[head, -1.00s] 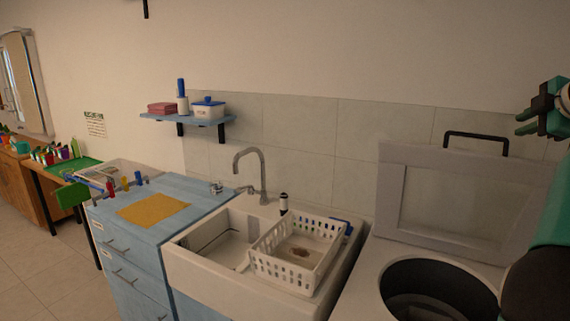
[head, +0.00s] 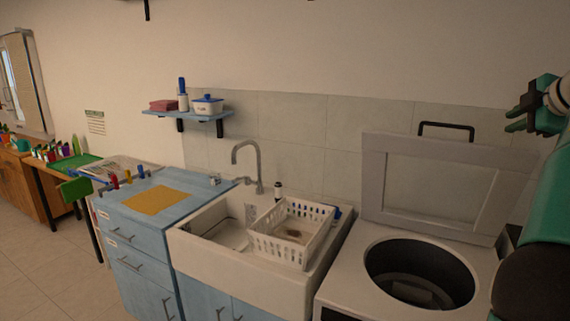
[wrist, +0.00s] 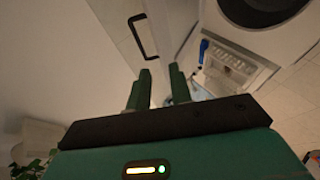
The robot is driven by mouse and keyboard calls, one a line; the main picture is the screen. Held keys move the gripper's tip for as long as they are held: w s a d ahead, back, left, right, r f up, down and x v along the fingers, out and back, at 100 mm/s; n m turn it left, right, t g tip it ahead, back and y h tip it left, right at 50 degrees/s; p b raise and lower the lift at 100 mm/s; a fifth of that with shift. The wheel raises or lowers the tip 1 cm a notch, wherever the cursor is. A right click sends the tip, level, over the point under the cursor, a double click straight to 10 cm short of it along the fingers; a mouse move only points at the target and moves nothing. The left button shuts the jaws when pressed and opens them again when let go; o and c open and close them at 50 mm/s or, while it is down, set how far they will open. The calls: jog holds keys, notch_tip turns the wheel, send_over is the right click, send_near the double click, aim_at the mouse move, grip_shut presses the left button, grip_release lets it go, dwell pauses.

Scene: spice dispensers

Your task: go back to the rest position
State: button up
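My gripper (head: 522,112) is raised at the right edge of the head view, in front of the tiled wall and above the open-lidded machine. My green and black arm runs down below it. In the wrist view my gripper (wrist: 160,72) shows two green fingers apart, with nothing between them. Beyond the fingertips lie the raised lid (wrist: 143,38) with its black handle and part of the machine's round opening.
The white machine (head: 340,290) with a round dark opening stands close at the right. Left of it are a sink (head: 205,250) with a white basket (head: 290,245), then a blue cabinet (head: 125,225). A wall shelf (head: 190,115) hangs above. Floor is clear at lower left.

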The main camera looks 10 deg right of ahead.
jog(key=a+r+m+t+h, duration=0.4)
jog(key=a+r+m+t, duration=0.4)
jog(key=a+r, duration=0.25)
jog(key=s+a+f+m+g, duration=0.45)
jog(key=a+f, duration=0.45)
jog(key=f, duration=0.4)
jog(key=s+a+f+m+g, duration=0.3)
jog(key=s+a+f+g, duration=0.15)
jog(key=a+f, duration=0.65)
jog(key=s+a+f+n+g+y, duration=0.1)
jog(key=s+a+f+g+y, duration=0.1)
jog(key=s+a+f, duration=0.4)
jog(key=s+a+f+n+g+y, duration=0.1)
jog(key=s+a+f+g+y, duration=0.2)
jog(key=f, duration=1)
jog(key=s+a, duration=0.3)
jog(key=s, duration=0.2)
jog(key=shift+s+f+y, duration=0.2)
jog(key=shift+s+y, duration=0.1)
jog(key=shift+s, duration=0.1)
jog(key=shift+d, duration=0.1)
